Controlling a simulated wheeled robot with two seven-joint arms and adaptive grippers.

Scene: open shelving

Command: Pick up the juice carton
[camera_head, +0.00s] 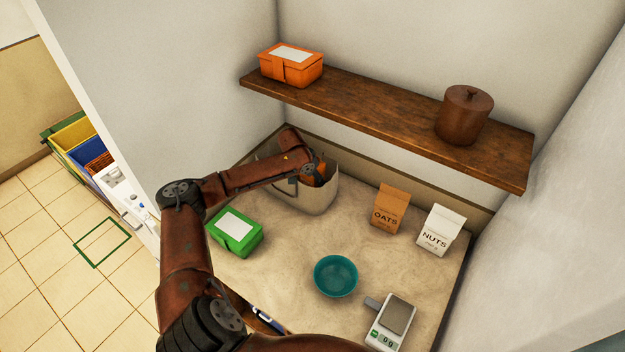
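No carton that I can clearly make out as juice is in view. A beige bin (318,199) stands at the back left of the counter. My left arm reaches over it from the left, and its hand end (311,170) is at the bin's opening. An orange-brown patch shows inside the bin beside the hand; I cannot tell what it is. My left fingers are hidden by the arm and bin, so their opening and any hold are unclear. My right gripper is out of view.
An oats carton (389,209) and nuts carton (440,231) stand at the back right. A green box (236,233), teal bowl (336,276) and scale (391,323) share the counter. A wooden shelf (375,107) above holds an orange box (291,65) and brown pot (464,114).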

